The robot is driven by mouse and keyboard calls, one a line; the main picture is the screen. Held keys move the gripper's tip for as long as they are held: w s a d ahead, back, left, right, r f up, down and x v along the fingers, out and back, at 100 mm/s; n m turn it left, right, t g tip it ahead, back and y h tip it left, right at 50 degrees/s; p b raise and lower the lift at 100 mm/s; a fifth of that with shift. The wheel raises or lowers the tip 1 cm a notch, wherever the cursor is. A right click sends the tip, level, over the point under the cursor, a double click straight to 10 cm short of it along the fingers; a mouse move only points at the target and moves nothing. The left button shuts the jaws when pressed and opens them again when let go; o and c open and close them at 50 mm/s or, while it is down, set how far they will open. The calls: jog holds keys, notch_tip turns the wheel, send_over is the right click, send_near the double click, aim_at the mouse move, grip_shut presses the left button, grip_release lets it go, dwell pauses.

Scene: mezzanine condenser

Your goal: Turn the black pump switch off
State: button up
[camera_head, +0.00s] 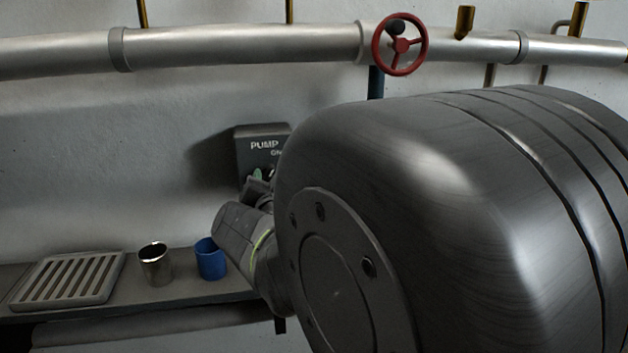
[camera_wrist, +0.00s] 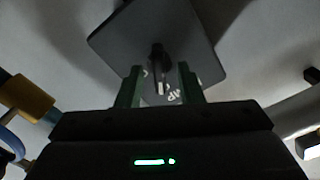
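I cannot tell whether the fingertips touch the plate. In the head view only part of my gripper shows by the box.
A shelf (camera_head: 190,291) below holds a slatted grate (camera_head: 68,278), a metal cup (camera_head: 155,266) and a blue cup (camera_head: 210,260). A large pipe (camera_head: 240,45) with a red handwheel (camera_head: 401,45) runs along the wall above. The wall left of the box is clear.

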jog(key=shift+w+a, duration=0.1)
jog(key=shift+w, duration=0.4)
grip_shut()
